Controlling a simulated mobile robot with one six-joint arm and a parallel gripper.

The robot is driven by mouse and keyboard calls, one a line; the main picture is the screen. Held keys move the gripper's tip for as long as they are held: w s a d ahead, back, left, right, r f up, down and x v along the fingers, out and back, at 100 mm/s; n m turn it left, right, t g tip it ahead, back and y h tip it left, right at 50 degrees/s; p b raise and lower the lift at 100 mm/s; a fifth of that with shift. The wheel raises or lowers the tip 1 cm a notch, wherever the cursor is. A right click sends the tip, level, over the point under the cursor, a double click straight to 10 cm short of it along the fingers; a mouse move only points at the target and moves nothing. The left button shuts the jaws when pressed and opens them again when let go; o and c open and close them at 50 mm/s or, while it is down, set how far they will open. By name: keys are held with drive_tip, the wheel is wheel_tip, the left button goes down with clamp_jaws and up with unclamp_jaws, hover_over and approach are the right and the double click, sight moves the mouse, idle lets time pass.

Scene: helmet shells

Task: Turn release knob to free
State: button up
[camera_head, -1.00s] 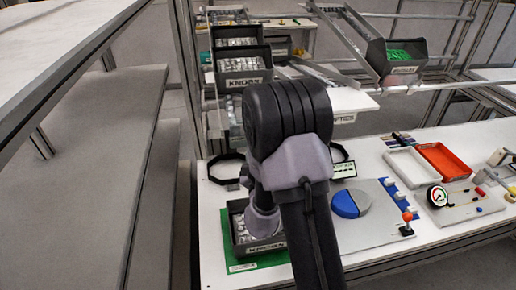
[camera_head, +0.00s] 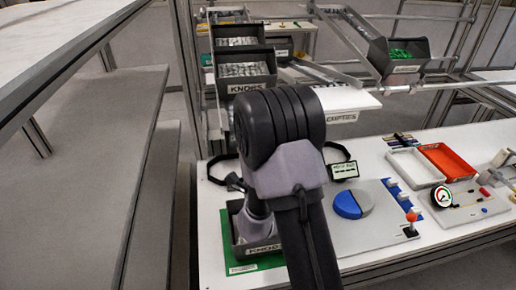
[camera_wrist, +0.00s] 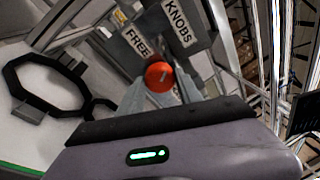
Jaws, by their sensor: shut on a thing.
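The release knob is a round orange-red knob (camera_wrist: 159,76) with a pale mark on its face, in the middle of the wrist view. My gripper (camera_wrist: 160,90) has a grey finger on each side of it and is shut on it. In the head view my own arm hides the knob and the fingertips.
A bin labelled KNOBS (camera_wrist: 183,22) is beyond the knob. A black octagonal ring (camera_wrist: 45,85) lies at left. In the head view, a grey panel with a blue-and-grey disc (camera_head: 352,204) and a red-knobbed lever (camera_head: 412,215) stand right of my arm.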

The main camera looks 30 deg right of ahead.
drive_tip(key=shift+n+b, duration=0.5)
drive_tip(key=shift+n, duration=0.5)
drive_tip(key=o, duration=1.4)
drive_tip(key=shift+c, duration=0.2)
drive_tip(key=shift+d+f, duration=0.1)
drive_tip(key=shift+f, duration=0.05)
